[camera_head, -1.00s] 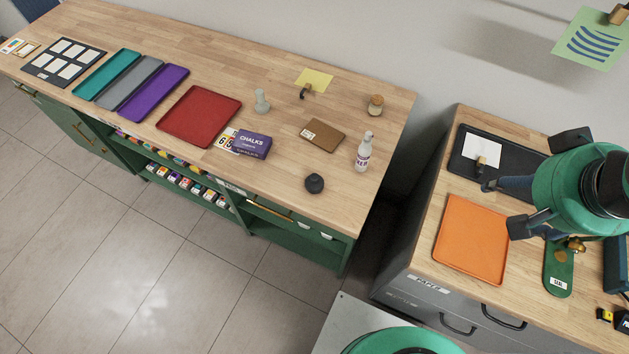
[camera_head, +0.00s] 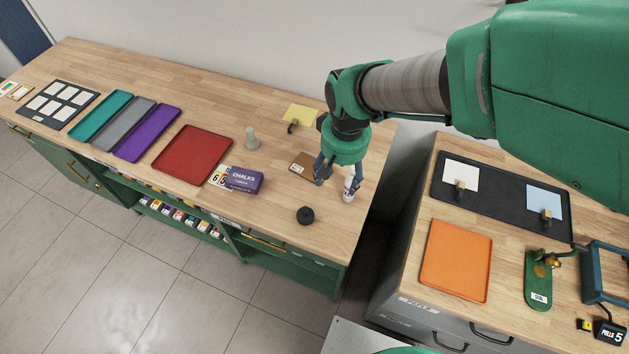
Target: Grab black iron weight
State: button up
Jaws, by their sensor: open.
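The black iron weight (camera_head: 306,215) is a small, round, dark thing standing near the front edge of the long wooden table, toward its right end. My gripper (camera_head: 337,184) points down over the same table, up and to the right of the weight in the picture, apart from it. Its fingers are open. They are close to the white bottle (camera_head: 349,189), which they partly cover; I cannot tell whether they touch it. Nothing shows held between the fingers.
A purple chalk box (camera_head: 244,180) stands left of the weight, with a red tray (camera_head: 192,154) beyond. A brown board (camera_head: 301,163) lies partly hidden behind my gripper. A grey-green post (camera_head: 250,138) stands farther back. Bare wood surrounds the weight. The right cabinet bears an orange tray (camera_head: 457,261).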

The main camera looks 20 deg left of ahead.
jog(key=n+p, duration=0.1)
jog(key=n, duration=0.1)
send_over(305, 209)
notch_tip(305, 209, down, 7)
jog(key=shift+d+r+g+h, duration=0.2)
jog(key=shift+d+g+h, duration=0.1)
jog(key=shift+g, duration=0.1)
jog(key=shift+f, duration=0.1)
jog(key=shift+a+f+b, duration=0.1)
jog(key=shift+f+b, duration=0.65)
jog(key=shift+f, duration=3.45)
jog(key=shift+a+f+b, duration=0.15)
jog(key=shift+f+b, duration=0.6)
jog(key=shift+f, duration=1.85)
jog(key=shift+c, duration=0.5)
